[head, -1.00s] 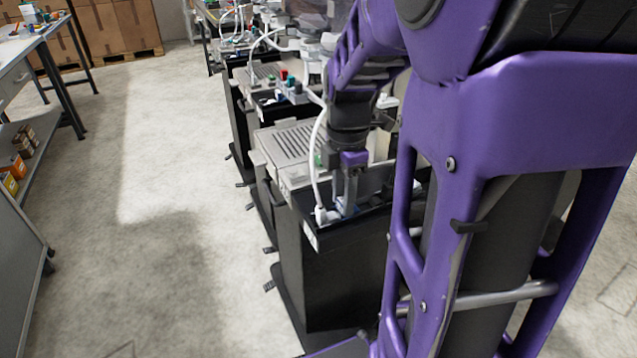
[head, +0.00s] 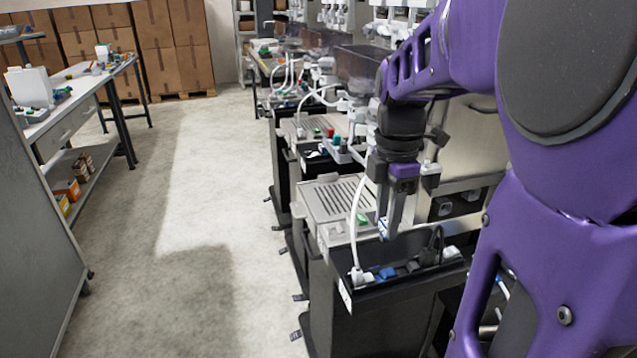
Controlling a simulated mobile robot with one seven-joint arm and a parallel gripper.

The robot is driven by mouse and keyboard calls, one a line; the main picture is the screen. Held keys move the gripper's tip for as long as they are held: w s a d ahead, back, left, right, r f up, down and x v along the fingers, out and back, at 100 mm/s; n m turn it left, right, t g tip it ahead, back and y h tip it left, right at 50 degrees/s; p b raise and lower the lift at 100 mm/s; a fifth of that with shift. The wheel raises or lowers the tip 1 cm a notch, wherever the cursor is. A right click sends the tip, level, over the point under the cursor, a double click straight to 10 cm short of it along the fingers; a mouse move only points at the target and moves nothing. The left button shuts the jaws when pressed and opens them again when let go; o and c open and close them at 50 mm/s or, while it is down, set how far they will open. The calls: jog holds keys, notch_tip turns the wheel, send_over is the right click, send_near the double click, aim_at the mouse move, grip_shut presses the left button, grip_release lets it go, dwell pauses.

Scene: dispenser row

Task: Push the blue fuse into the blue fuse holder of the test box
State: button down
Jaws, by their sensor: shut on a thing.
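My gripper (head: 389,232) points down above the black tray (head: 366,299) on top of the nearest dispenser stand. It is shut on a small blue piece, which looks like the blue fuse (head: 383,229); the fingers hide most of it. It is held above the tray, apart from it. Another blue part (head: 388,273) lies in the tray below, beside a white plug and black parts. A small grey box (head: 340,149) with red, green and blue parts stands farther back on the row; it may be the test box. Its blue holder is too small to make out.
A grey slatted drip plate (head: 335,199) lies behind the tray, with a white cable (head: 354,225) rising beside it. More dispensers recede behind. A workbench (head: 75,90) stands at the left, with open floor (head: 200,200) between.

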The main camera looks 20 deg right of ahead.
aim_at(386, 222)
jog(key=shift+r+p, duration=0.95)
jog(key=shift+r, duration=0.05)
dwell(0.8)
jog(key=shift+r+p, duration=1.35)
jog(key=shift+r, duration=0.2)
jog(key=shift+f, duration=0.15)
